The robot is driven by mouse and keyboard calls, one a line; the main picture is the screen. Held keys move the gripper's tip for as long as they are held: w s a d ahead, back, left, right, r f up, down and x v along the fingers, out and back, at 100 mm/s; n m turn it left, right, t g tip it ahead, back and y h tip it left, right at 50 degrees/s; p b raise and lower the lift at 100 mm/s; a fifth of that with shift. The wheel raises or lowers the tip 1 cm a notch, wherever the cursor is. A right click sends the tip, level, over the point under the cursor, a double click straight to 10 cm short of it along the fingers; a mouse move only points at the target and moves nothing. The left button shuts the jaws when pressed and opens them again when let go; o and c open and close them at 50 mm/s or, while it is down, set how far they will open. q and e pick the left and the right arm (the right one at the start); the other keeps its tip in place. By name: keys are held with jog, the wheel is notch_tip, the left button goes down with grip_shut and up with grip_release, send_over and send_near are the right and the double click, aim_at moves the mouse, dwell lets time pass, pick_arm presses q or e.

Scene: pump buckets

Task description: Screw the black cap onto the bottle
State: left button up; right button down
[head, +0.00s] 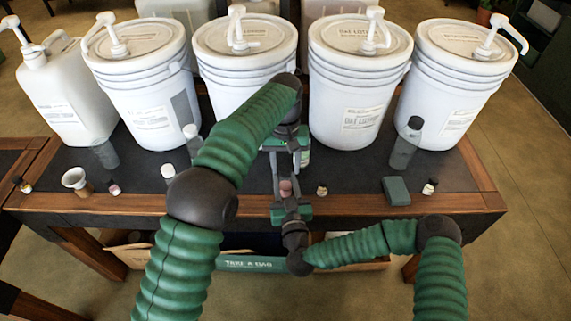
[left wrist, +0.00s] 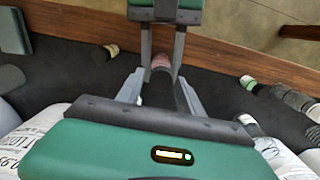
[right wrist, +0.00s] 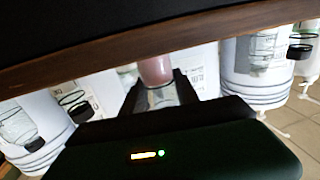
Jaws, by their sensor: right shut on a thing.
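A small pinkish bottle (head: 286,187) is held over the table's front part by my right gripper (head: 291,203). It also shows in the right wrist view (right wrist: 156,71), with a clear part between the fingers, and in the left wrist view (left wrist: 160,62). My left gripper (head: 287,165) points down just behind it; its fingers are spread in the left wrist view (left wrist: 160,90), with no object clearly gripped. I cannot make out a loose black cap.
White pump buckets (head: 355,95) line the back of the table (head: 240,200). Along the front are a funnel (head: 75,178), a green box (head: 396,191) and several small bottles, one (head: 322,189) right of the grippers. A box labelled take-a-bag (head: 248,264) sits below.

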pick_arm(q)
jog(key=shift+o, duration=0.7)
notch_tip(320, 180, up, 7)
jog(key=shift+w+r, duration=0.1)
jog(key=shift+r, duration=0.1)
pick_arm(e)
jog(key=c, duration=0.8)
grip_release()
jog(key=shift+c, duration=0.2)
